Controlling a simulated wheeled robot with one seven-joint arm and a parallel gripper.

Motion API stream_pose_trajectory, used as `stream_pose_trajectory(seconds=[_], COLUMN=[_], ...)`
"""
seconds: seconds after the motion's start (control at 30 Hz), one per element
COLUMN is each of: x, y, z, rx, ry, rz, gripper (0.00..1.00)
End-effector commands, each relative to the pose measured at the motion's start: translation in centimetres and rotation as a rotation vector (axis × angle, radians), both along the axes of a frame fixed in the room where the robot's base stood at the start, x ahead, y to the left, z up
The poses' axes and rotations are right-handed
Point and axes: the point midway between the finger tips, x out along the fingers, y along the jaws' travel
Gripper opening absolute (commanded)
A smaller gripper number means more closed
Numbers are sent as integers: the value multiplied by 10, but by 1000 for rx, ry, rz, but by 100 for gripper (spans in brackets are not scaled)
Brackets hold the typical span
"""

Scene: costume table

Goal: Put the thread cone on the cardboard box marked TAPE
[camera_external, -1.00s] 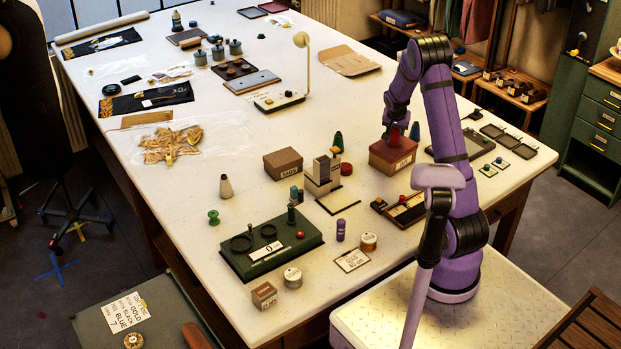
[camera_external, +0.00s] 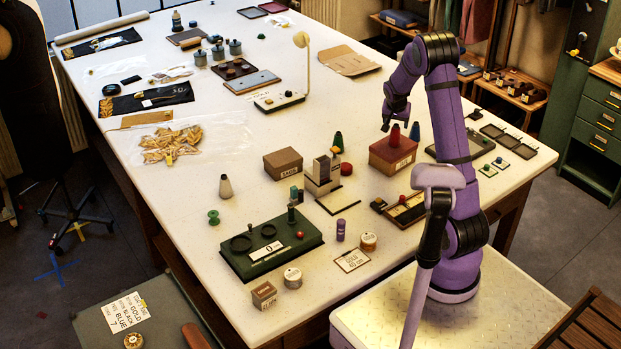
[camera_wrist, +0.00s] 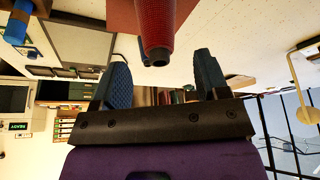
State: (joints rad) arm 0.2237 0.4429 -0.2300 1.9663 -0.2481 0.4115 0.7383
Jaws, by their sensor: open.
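A red thread cone (camera_external: 395,135) stands upright on top of a reddish-brown cardboard box (camera_external: 386,159) right of the table's middle. The box's front has a white label too small to read surely. In the wrist view the red cone (camera_wrist: 154,25) shows close up, its dark tip pointing toward my gripper, with part of the box top (camera_wrist: 122,14) behind it. My gripper (camera_external: 396,122) is open and empty just above the cone. In the wrist view its two blue pads (camera_wrist: 162,72) are spread apart with nothing between them.
A brown labelled box (camera_external: 283,163) stands to the left. A dark green cone (camera_external: 338,143) and a blue piece (camera_external: 414,131) are near the reddish box. A cream cone (camera_external: 225,186) stands farther left. A wooden tray (camera_external: 405,209) lies in front.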

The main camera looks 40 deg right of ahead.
Motion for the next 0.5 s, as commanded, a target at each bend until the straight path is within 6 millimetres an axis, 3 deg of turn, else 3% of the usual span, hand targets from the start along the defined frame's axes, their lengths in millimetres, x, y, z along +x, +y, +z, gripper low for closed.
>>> stream_pose_trajectory(seconds=[0.2, 0.5], x=[-10, -17], y=[14, 23], z=[40, 67], rx=[1, 1], ry=[-2, -1], rz=[0, 2], gripper=[68, 68])
